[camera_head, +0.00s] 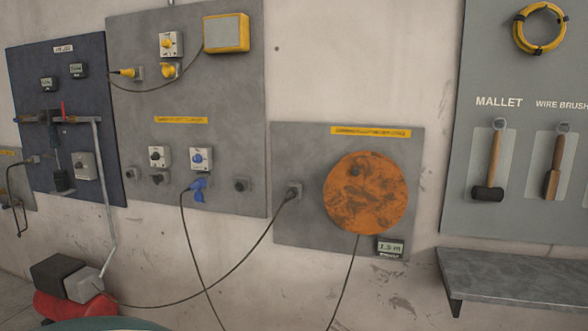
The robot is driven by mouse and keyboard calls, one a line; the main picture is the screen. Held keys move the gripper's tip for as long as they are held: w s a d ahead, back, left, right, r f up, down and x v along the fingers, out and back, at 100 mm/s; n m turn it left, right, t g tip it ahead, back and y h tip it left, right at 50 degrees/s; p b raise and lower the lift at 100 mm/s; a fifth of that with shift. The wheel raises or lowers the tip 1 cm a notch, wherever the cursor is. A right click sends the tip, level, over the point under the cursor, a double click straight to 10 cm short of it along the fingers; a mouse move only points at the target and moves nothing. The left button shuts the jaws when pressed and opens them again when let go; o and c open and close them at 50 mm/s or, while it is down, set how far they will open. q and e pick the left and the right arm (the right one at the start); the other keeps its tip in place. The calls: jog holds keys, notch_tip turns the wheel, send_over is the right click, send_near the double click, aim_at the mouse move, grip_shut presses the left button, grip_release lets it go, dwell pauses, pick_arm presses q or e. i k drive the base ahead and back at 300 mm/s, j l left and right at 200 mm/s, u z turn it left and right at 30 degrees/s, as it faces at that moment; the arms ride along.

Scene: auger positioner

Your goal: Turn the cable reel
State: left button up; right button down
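The cable reel (366,208) is a round, rusty orange disc on a grey wall panel (300,150) right of the middle. A small dark knob or hole (355,171) shows on its upper part. A dark cable (346,280) hangs down from under the reel. A small display (390,248) below the reel on the right reads about 1.5 m. Neither of my grippers is in the picture, and nothing touches the reel.
A larger grey panel (225,110) with switches, sockets and a blue plug (199,188) is to the left. A metal shelf (510,275) juts out at lower right, below a hanging mallet (492,165). A red machine (75,305) stands at lower left. Cables sag across the lower middle.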

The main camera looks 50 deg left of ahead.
aim_at(366, 192)
jog(key=i+j+u, duration=0.3)
jog(key=j+u, duration=0.15)
jog(key=i+j+u, duration=0.35)
jog(key=j+u, duration=0.15)
